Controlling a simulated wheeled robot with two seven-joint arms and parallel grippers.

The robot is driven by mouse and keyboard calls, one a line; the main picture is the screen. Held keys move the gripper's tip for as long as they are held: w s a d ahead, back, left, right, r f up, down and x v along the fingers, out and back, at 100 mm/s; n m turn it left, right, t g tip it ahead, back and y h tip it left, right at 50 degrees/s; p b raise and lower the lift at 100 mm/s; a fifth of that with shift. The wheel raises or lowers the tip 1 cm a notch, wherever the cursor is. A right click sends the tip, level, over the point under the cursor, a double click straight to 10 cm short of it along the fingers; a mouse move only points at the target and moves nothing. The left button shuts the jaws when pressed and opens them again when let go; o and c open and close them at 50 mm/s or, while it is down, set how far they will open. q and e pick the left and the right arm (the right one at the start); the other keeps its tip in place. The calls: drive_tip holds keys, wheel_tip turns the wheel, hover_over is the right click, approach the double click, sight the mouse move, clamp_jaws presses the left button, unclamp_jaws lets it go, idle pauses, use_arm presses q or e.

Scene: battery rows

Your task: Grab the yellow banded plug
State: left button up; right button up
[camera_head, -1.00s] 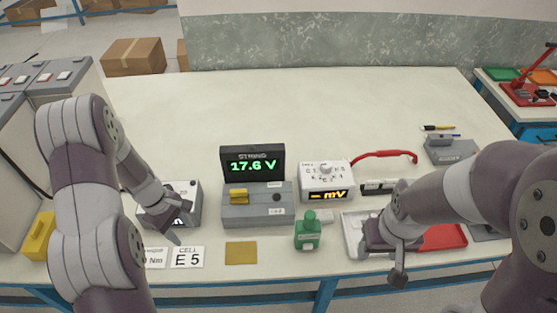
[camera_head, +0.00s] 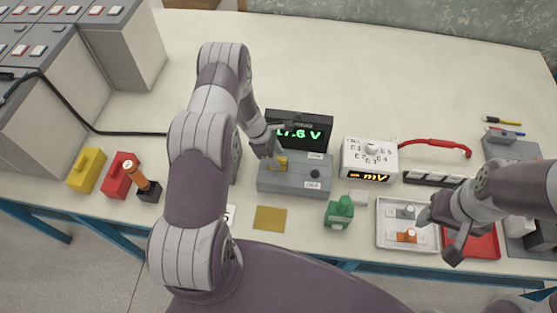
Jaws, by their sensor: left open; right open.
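A larger yellow block with a handle (camera_head: 86,170) stands at the far left of the table. My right gripper (camera_head: 447,232) is open and empty, above the right side of the white tray and the red mat.
The back of the table is clear.

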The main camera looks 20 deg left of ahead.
use_arm(q)
drive_tip(key=shift+s+d+f, duration=0.3)
drive_tip(key=shift+d+f, duration=0.1)
drive_tip(key=shift+f, duration=0.25)
drive_tip(key=shift+w+f, duration=0.1)
drive_tip(key=shift+f, duration=0.1)
drive_tip(key=shift+w, duration=0.2)
drive_tip(key=c, duration=0.9)
drive_tip(key=shift+s, duration=0.1)
